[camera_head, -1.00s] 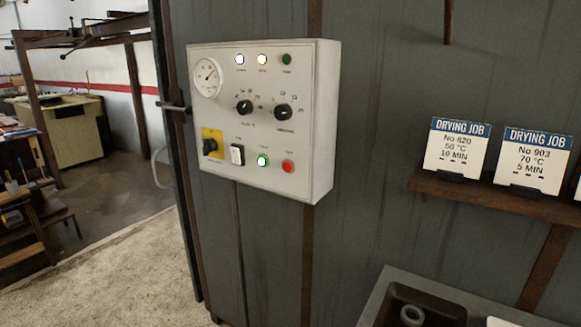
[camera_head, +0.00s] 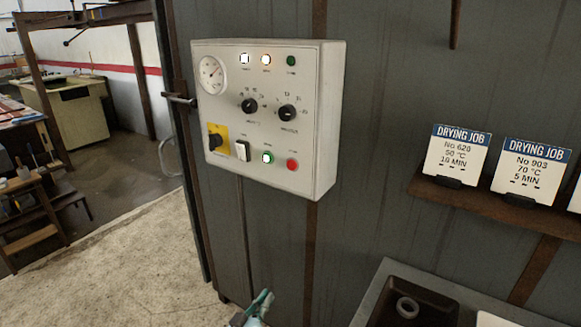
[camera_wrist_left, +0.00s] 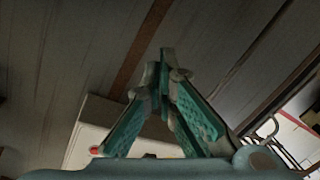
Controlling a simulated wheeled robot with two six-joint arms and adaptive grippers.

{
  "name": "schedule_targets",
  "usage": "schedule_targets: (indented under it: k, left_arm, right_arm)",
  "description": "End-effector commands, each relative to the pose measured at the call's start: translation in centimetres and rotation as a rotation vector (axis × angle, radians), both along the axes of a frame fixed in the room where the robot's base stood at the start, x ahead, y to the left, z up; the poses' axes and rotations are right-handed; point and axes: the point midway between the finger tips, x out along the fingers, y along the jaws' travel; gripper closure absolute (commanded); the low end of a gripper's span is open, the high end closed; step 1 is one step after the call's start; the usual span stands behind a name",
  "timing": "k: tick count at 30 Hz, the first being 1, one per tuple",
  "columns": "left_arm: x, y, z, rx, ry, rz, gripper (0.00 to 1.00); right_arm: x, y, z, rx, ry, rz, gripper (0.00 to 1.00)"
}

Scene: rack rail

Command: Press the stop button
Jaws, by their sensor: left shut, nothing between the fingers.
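The control box (camera_head: 225,115) is a light grey panel on the dark wall in the head view. The red stop button (camera_head: 292,164) is at its lower right, beside a lit green button (camera_head: 267,157). My left gripper (camera_head: 265,298) shows at the bottom edge of the head view, well below the box and apart from it. In the left wrist view the fingers (camera_wrist_left: 164,55) meet at their tips and hold nothing. Part of the box (camera_wrist_left: 92,112) shows behind them there, with a red button (camera_wrist_left: 95,150) at lower left. My right gripper is not in view.
A shelf (camera_head: 480,204) with drying job cards (camera_head: 456,154) is on the right wall. A grey tray (camera_head: 375,290) with a dark compartment is at lower right. A door handle (camera_head: 180,99) sticks out left of the box.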

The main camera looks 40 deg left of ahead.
Motion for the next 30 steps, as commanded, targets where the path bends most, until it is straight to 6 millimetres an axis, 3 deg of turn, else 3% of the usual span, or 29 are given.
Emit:
schedule_targets:
  k: [1, 6, 9, 12, 15, 20, 30]
  left_arm:
    - [1.2, 0.5, 3.7, -0.024, -0.084, 0.001, 1.00]
    - [3.6, 1.8, 15.4, -0.132, -0.395, -0.017, 1.00]
    - [4.0, 2.4, 22.2, -0.198, -0.575, -0.045, 1.00]
    - [3.6, 2.8, 28.0, -0.258, -0.733, -0.083, 1.00]
    - [3.1, 3.1, 32.0, -0.301, -0.845, -0.116, 1.00]
    - [2.5, 3.2, 34.6, -0.334, -0.925, -0.143, 1.00]
    - [2.5, 3.2, 34.6, -0.336, -0.928, -0.145, 1.00]
  right_arm:
    - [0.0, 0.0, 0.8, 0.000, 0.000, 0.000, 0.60]
    - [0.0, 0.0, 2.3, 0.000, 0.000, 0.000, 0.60]
    - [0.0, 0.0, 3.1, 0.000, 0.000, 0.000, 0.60]
    - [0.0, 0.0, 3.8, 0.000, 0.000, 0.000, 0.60]
    - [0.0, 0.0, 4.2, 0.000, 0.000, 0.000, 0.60]
    - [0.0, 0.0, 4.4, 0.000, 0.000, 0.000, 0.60]
    - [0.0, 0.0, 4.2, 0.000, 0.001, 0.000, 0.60]
